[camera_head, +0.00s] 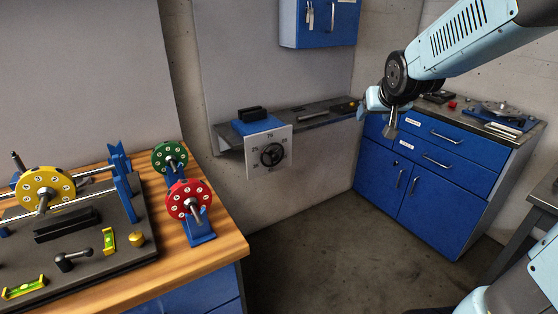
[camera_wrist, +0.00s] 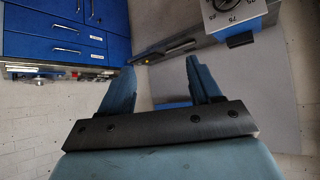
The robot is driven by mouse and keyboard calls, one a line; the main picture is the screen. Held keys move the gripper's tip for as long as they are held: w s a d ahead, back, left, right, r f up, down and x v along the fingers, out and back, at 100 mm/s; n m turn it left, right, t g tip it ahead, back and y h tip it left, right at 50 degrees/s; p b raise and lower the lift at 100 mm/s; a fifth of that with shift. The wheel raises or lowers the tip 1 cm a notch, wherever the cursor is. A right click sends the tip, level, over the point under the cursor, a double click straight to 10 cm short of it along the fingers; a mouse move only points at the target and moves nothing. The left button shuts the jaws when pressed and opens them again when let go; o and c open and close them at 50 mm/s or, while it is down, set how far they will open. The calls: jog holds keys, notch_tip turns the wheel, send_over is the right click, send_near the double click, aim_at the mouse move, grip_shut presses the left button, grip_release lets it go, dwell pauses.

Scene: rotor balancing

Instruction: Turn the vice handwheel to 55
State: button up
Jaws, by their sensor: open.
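The vice (camera_head: 252,124), blue with black jaws, sits on a grey wall shelf. On its front is a white dial plate (camera_head: 286,136) with numbers around a dark round handwheel (camera_head: 272,155). The 75 reads at the top of the plate; the other numbers are too small to read surely, and I cannot tell the wheel's setting. My gripper (camera_head: 391,131) hangs to the right of the vice, well apart from it. In the wrist view my gripper (camera_wrist: 158,68) is open and empty. The handwheel (camera_wrist: 221,4) shows there at the top edge, partly cut off.
The wall shelf (camera_head: 315,119) runs right from the vice with a dark tool on it. A blue cabinet (camera_head: 421,187) stands below my gripper. A wooden bench (camera_head: 226,240) at left holds a yellow rotor (camera_head: 48,180), a green disc (camera_head: 169,150) and a red disc (camera_head: 181,209). The floor between is clear.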

aim_at(276, 158)
jog(key=w+a+f+n+t+y, duration=0.1)
jog(key=w+a+f, duration=0.2)
jog(key=w+f, duration=0.3)
jog(key=w+a+f+t+y, duration=0.1)
jog(key=w+a+f, duration=0.25)
jog(key=w, duration=0.45)
jog(key=w+a+f+n+t+y, duration=0.1)
jog(key=w+a+f+t+y, duration=0.1)
jog(key=w+f, duration=0.35)
jog(key=w+a+f+t+y, duration=0.1)
jog(key=w+a+f+y, duration=0.3)
jog(key=f, duration=0.7)
jog(key=s+a+f+t+y, duration=0.1)
jog(key=a+f+y, duration=0.1)
jog(key=a+f, duration=0.6)
jog(key=shift+n, duration=0.3)
jog(key=f+x, duration=0.1)
jog(key=x, duration=0.7)
jog(key=d+f+x, duration=0.1)
jog(key=x, duration=0.3)
jog(key=shift+w+a+f, duration=0.15)
jog(key=shift+w+f, duration=0.15)
jog(key=shift+w, duration=0.4)
jog(key=shift+c, duration=0.4)
jog(key=c, duration=1)
jog(key=shift+o, duration=0.2)
